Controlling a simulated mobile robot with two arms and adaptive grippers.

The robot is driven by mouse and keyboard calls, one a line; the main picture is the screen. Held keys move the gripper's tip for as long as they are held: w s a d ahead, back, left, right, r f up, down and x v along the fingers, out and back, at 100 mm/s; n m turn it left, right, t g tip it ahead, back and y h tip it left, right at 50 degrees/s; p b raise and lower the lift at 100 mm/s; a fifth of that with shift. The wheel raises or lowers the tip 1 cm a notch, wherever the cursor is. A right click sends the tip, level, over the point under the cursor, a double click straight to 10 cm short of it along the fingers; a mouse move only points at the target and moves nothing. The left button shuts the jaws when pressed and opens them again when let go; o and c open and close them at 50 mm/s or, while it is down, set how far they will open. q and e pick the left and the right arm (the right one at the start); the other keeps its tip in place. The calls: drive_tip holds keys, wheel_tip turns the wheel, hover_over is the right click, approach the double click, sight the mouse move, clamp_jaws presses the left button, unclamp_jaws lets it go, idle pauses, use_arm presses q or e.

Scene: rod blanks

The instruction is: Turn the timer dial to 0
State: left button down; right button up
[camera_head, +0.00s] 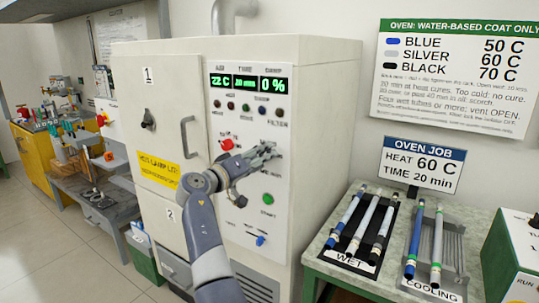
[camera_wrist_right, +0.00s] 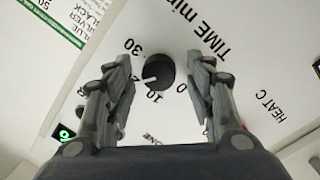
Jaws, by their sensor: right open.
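The timer dial (camera_wrist_right: 157,70) is a round black knob under the "TIME min" lettering in the right wrist view. Its white pointer aims left and slightly down, toward the left finger. The marks 30, 10 and 0 (camera_wrist_right: 181,88) show around it; any mark behind the left finger is hidden. My right gripper (camera_wrist_right: 160,85) is open, with one finger on each side of the dial, and holds nothing. Whether it touches the dial is unclear. In the head view my right gripper (camera_head: 262,155) is at the oven panel and hides the dial. My left gripper is out of view.
The oven (camera_head: 327,120) has a display (camera_head: 248,82) reading 22 C, 20 min, 0%. A bench right holds rods on the WET and COOLING racks.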

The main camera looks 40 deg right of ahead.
drive_tip(key=shift+a+r, duration=0.1)
drive_tip(key=shift+a, duration=0.05)
drive_tip(key=c, duration=1.1)
drive_tip(key=n+t+p, duration=0.1)
drive_tip(key=n+p, duration=0.8)
drive_tip(key=n, duration=0.3)
drive_tip(key=n+t+p, duration=0.1)
drive_tip(key=n+p, duration=0.9)
drive_tip(key=n, duration=0.3)
drive_tip(key=shift+s, duration=0.2)
drive_tip(key=shift+n, duration=0.3)
